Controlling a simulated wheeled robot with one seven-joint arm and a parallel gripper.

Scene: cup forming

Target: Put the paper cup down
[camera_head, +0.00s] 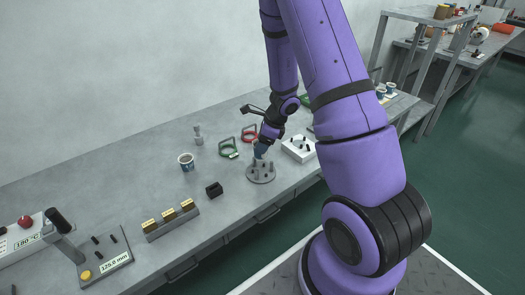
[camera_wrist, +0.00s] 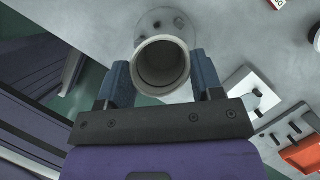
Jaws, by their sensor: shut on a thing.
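My gripper (camera_wrist: 163,85) is shut on a pale paper cup (camera_wrist: 162,65), with one blue finger on each side of it. The wrist view looks into the cup's round open mouth. A round grey plate with pegs (camera_wrist: 188,34) lies beyond the cup in that view. In the head view my gripper (camera_head: 260,152) is low over this round plate (camera_head: 261,177). The held cup cannot be made out clearly there. I cannot tell whether the cup touches the plate.
Another cup (camera_head: 187,163) stands on the grey bench left of the plate. A rack with yellow-topped blocks (camera_head: 171,222) stands front left.

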